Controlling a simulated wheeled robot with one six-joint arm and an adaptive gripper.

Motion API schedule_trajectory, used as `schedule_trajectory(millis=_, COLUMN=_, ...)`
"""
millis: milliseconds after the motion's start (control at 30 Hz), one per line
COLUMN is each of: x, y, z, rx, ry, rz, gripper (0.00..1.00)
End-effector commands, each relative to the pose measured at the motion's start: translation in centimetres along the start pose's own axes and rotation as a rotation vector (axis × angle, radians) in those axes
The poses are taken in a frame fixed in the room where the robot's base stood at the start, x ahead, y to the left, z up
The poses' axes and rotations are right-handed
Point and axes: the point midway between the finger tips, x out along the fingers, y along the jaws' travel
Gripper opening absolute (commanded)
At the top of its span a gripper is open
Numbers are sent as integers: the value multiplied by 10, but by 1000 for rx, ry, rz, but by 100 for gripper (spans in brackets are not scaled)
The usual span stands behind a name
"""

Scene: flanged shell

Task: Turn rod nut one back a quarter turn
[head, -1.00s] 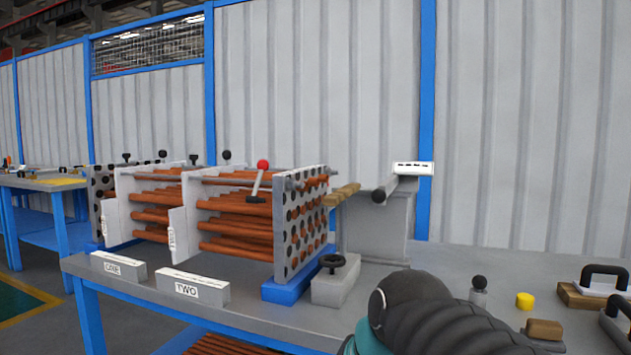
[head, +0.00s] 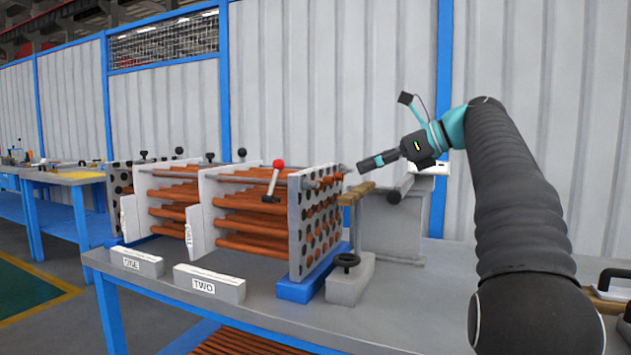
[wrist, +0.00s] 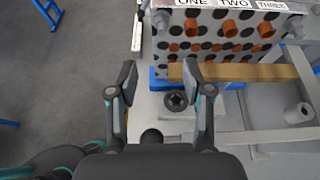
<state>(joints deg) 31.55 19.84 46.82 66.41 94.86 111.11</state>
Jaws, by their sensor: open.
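A perforated end plate (head: 296,235) with orange tubes faces my gripper (head: 370,162), which is just to its right in the head view. In the wrist view the plate's top edge carries labels ONE (wrist: 188,3), TWO and THREE. A grey nut-like end (wrist: 160,20) sticks out at the plate's left, near label ONE; another grey end (wrist: 297,27) is at the right, near THREE. I cannot tell for certain which is rod nut one. My gripper also shows in the wrist view (wrist: 160,78), with fingers spread wide, empty and apart from the plate.
A wooden bar (wrist: 240,73) lies across in front of the plate's lower part. A black handwheel (wrist: 177,101) on a grey block stands below, between my fingers in the picture. A lever with a red knob (head: 279,163) rises behind the plate.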

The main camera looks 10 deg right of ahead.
Motion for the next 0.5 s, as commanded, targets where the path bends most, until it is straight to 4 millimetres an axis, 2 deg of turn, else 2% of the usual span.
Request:
schedule_trajectory(millis=100, x=-4, y=-5, z=2, rx=31, ry=-17, rz=8, gripper=50)
schedule_trajectory(millis=233, x=6, y=-5, z=2, rx=39, ry=-21, rz=12, gripper=50)
schedule_trajectory(millis=500, x=53, y=-4, z=1, rx=36, ry=-19, rz=13, gripper=50)
